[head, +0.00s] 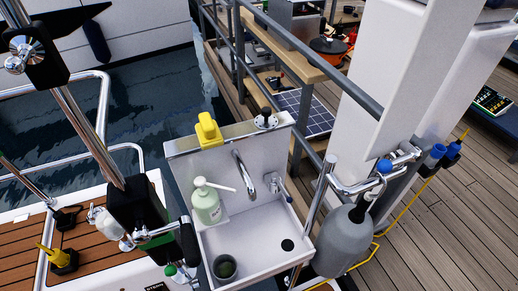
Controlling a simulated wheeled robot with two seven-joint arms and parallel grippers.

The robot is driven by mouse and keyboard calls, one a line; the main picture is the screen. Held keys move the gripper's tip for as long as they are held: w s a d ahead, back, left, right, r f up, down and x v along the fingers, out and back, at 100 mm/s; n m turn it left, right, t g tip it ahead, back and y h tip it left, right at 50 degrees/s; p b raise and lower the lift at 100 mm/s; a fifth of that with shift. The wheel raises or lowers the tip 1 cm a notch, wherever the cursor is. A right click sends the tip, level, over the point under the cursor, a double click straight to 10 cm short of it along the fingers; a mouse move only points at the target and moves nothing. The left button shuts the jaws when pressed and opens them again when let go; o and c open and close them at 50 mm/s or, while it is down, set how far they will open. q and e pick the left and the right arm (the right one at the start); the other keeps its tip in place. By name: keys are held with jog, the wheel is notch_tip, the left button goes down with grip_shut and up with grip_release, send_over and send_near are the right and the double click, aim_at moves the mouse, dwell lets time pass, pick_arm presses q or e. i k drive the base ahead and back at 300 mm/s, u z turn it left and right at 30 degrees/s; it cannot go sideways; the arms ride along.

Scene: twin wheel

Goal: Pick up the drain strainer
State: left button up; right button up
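A white sink (240,240) stands near the lower middle of the head view. A small dark round drain spot (287,245) shows in the basin floor at the right. I cannot tell whether it is a strainer or a bare drain hole. A small round metallic piece with dark parts (265,121) sits on the sink's back ledge; it is too small to identify. A dark cup (225,267) with a greenish inside stands at the basin's front left. Neither of my grippers is in view.
A pale green pump bottle (207,203) stands at the basin's left, beside the faucet (243,172). A yellow object (208,130) sits on the back ledge. Metal rails and a grey fender-like object (344,240) flank the sink's right. Open basin floor lies around the drain spot.

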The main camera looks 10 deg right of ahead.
aim_at(264, 121)
jog(key=k, duration=1.15)
jog(key=u, duration=0.65)
jog(key=i, duration=0.65)
jog(key=u, duration=0.05)
